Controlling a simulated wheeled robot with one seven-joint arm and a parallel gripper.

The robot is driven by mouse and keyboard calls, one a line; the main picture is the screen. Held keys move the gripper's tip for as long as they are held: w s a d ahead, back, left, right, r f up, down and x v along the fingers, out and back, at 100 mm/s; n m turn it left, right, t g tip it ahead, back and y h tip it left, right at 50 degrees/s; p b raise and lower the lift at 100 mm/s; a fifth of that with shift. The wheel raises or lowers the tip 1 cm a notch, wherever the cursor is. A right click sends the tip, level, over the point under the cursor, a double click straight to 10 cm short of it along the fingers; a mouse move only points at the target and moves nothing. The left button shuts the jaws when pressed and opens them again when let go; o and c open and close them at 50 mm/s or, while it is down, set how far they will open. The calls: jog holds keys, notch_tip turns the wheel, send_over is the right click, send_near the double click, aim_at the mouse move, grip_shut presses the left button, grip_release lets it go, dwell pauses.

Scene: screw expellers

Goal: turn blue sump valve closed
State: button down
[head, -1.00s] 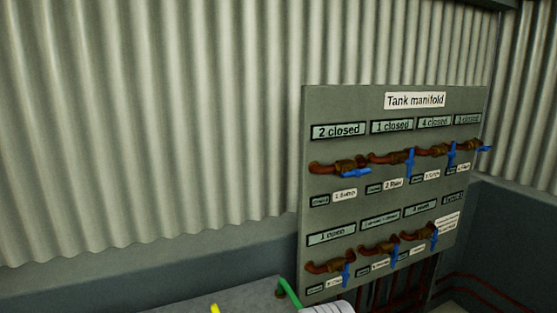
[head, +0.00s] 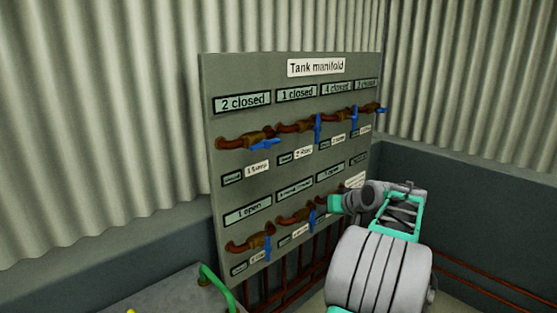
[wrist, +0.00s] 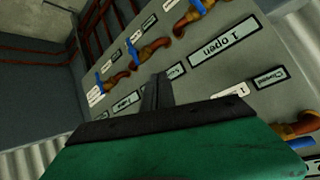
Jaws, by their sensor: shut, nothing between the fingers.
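The blue sump valve looks to be the first one in the top row, over a small label that seems to read Sump. Its blue handle (head: 265,144) lies nearly level, along its rusty pipe, in the head view. The sign above it reads "2 closed". In the wrist view this valve seems to show at the lower right edge (wrist: 298,130), partly cut off. My gripper (wrist: 154,90) is shut and empty, its fingers pointing at the panel between the two rows. In the head view my arm hides the lower right valves, and the fingertips cannot be made out.
The grey Tank manifold panel (head: 290,84) carries several more blue-handled valves in two rows, close together. A bench top (head: 165,295) with a green pipe (head: 215,287) stands at lower left. Red pipes run below and along the right wall.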

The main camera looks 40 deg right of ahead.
jog(key=w+r+n+t, duration=0.3)
jog(key=w+r+t, duration=0.1)
jog(key=r, duration=0.7)
notch_tip(320, 180, up, 14)
jog(key=n+t+y+p, duration=0.3)
jog(key=t+p, duration=0.1)
send_over(275, 141)
jog(key=shift+f, duration=0.2)
jog(key=f, duration=0.1)
jog(key=s+f, duration=0.1)
jog(key=f, duration=0.1)
jog(key=shift+s+f+n, duration=0.1)
jog(key=shift+f+n, duration=0.15)
jog(key=shift+n, duration=0.05)
jog(key=shift+a, duration=0.15)
